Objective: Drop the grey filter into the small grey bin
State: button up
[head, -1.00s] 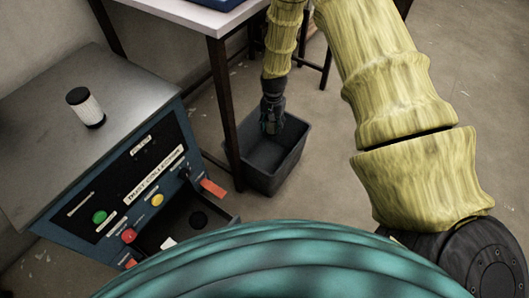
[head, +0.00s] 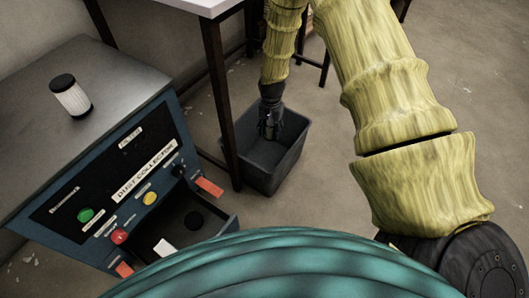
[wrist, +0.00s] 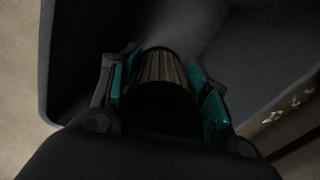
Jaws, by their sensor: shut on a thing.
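My gripper (wrist: 162,88) is shut on the grey filter (wrist: 160,67), a dark ribbed cylinder, between its teal finger pads in the wrist view. The small grey bin (head: 290,163) stands on the floor beside a dark table leg in the head view. My gripper (head: 270,128) points down at the bin's opening there, toward its back left side. The filter is too dark and hidden to make out in the head view. The bin's inner walls (wrist: 260,50) surround the gripper in the wrist view. The filter's height above the bin floor is unclear.
A blue dust collector cabinet (head: 50,222) with an open drawer (head: 222,213) stands at the left. A white filter with dark ends (head: 72,97) stands on its metal top. The floor right of the bin is clear.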

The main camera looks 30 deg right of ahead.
jog(key=o, duration=1.1)
jog(key=shift+r, duration=0.1)
notch_tip(320, 180, up, 12)
jog(key=shift+f, duration=0.1)
dwell(0.3)
